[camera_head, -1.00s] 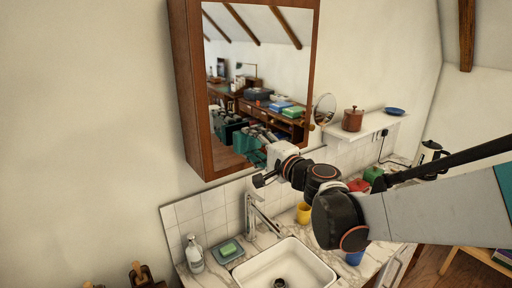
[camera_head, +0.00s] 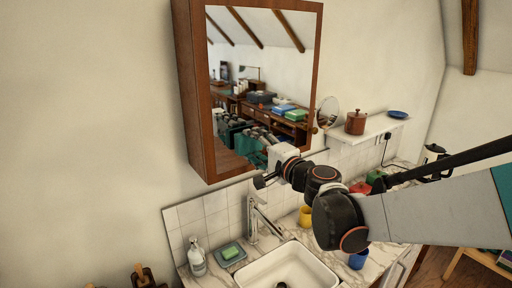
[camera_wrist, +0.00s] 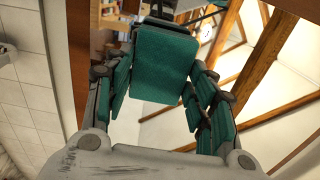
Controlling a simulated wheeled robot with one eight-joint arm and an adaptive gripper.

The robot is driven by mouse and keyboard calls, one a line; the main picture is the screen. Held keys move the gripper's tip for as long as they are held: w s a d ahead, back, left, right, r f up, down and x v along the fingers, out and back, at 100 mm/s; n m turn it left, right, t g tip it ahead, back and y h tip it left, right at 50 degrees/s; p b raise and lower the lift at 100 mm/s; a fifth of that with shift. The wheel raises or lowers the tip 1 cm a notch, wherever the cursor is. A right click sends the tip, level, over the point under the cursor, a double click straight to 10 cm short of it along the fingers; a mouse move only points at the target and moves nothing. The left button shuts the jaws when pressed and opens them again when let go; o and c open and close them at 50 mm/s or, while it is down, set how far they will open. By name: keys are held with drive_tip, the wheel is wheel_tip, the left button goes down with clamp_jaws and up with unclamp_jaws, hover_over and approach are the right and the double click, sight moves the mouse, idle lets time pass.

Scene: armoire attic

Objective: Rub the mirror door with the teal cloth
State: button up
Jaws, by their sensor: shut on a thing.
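The mirror door (camera_head: 262,75) is a wood-framed mirror on the cabinet above the sink, and it reflects the room and my arm. My gripper (camera_head: 256,156) is in front of its lower right part. Whether it touches the glass cannot be told. The teal cloth (camera_wrist: 165,65) shows as a flat, upright teal piece between my fingers in the wrist view, and my gripper is shut on it. Teal also covers the inner sides of the fingers there. In the head view the cloth is hard to tell from the reflection.
Below are a white sink (camera_head: 287,268), a tap (camera_head: 257,218), a soap bottle (camera_head: 196,256) and a green sponge on a dish (camera_head: 230,253). A yellow cup (camera_head: 305,216) and blue cup (camera_head: 358,259) stand near my arm. A round mirror (camera_head: 327,111) and shelf (camera_head: 365,130) are right of the cabinet.

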drive_tip(key=shift+w+a, duration=0.35)
drive_tip(key=shift+w, duration=0.25)
drive_tip(key=shift+d, duration=0.1)
drive_tip(key=shift+b, duration=0.5)
idle(1.2)
drive_tip(key=shift+s, duration=0.4)
drive_tip(key=shift+p+v, duration=0.3)
drive_tip(key=shift+v, duration=2.15)
